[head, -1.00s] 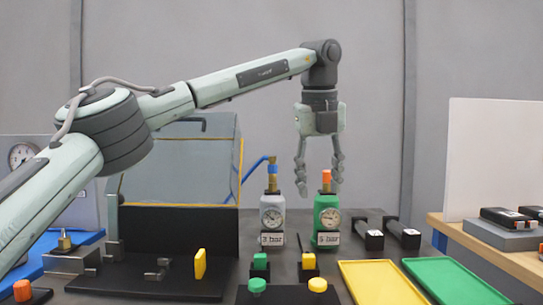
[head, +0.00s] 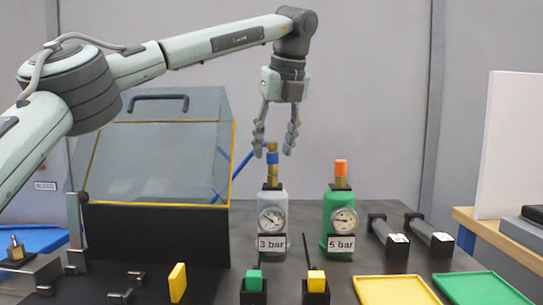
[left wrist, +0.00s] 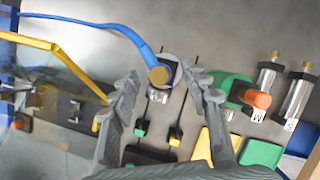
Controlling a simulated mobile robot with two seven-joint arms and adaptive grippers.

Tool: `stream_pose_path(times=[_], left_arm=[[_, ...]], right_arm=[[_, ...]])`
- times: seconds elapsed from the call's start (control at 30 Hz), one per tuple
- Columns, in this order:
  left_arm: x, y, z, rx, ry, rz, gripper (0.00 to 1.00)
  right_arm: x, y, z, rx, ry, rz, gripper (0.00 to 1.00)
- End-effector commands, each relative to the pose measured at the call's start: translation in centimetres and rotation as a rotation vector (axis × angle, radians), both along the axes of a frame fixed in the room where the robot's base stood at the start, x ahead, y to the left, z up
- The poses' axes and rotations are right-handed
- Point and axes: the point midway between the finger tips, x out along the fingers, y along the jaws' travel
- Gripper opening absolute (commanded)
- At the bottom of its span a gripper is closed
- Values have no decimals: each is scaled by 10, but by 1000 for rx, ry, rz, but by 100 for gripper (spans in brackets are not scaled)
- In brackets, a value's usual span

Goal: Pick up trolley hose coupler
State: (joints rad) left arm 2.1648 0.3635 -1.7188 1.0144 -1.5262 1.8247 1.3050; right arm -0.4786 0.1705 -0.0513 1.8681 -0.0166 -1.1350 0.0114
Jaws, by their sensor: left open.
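The hose coupler (head: 271,163) is a brass piece with a blue band. It stands upright on top of the grey 3 bar bottle (head: 272,205), with a blue hose (head: 242,168) running from it to the left. In the left wrist view the coupler's brass end (left wrist: 159,75) shows between the fingers, with the blue hose (left wrist: 118,26) leading off to the upper left. My left gripper (head: 273,153) points down with its fingers open, one on each side of the coupler's top. Whether the fingers touch it I cannot tell. My right gripper is not in view.
The green 5 bar bottle (head: 339,215) with an orange cap (head: 341,168) stands just right of the grey bottle. A clear-lidded box (head: 165,160) stands to the left.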

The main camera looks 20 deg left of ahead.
Motion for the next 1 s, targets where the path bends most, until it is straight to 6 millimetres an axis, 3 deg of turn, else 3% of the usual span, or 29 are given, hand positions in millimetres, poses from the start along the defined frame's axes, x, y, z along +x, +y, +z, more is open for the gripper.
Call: stream_pose_path(times=[0.13,0.37,0.73,1.0], left_arm=[[6,5,-18,-1,-1,0,46],[6,5,-19,-1,-2,-1,45],[6,5,-19,-1,-1,-1,0],[6,5,-19,-1,-3,-1,0]], right_arm=[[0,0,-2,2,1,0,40],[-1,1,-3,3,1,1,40],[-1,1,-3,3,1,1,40],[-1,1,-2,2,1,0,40]])
